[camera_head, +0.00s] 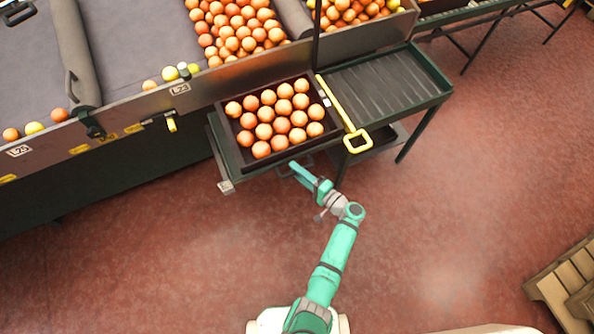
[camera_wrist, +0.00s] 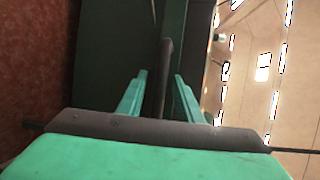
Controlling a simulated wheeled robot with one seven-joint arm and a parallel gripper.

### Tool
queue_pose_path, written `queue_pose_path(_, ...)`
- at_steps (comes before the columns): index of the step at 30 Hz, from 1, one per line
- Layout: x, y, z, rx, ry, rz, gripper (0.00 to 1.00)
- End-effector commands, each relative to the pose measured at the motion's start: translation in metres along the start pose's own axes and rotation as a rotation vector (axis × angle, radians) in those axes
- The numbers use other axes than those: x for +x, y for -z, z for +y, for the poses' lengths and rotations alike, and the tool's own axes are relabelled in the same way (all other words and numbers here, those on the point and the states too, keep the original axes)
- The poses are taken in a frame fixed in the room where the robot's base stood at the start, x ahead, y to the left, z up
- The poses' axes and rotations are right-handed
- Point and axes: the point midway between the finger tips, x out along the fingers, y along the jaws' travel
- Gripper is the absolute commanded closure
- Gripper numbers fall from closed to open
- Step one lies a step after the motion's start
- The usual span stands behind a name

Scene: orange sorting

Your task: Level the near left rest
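The near left rest (camera_head: 224,163) is a dark green frame at the front of the sorting line. A dark crate (camera_head: 275,161) of oranges sits on it, so most of its top is hidden. I cannot tell its exact tilt. My gripper (camera_head: 295,166) is at the rest's front edge, just below the crate. In the wrist view my gripper (camera_wrist: 158,88) has its two green fingers apart. A dark bar (camera_wrist: 166,70) stands between them, with a visible gap on the left; contact on the right is unclear.
A yellow-handled bar (camera_head: 345,117) lies right of the crate. Beyond it is an empty green-edged ribbed rest (camera_head: 388,85). The sorting table (camera_head: 130,45) holds loose fruit behind. A wooden pallet (camera_head: 568,285) lies at lower right. The red floor (camera_head: 470,200) between is clear.

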Motion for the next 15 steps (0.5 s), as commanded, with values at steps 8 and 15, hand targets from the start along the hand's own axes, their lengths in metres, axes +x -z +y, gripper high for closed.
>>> queue_pose_path(8,0.0019,0.0001,-0.0001,0.0,0.0,0.0,0.68)
queue_pose_path(15,0.0017,0.0,-0.0001,0.0,0.0,0.0,1.0)
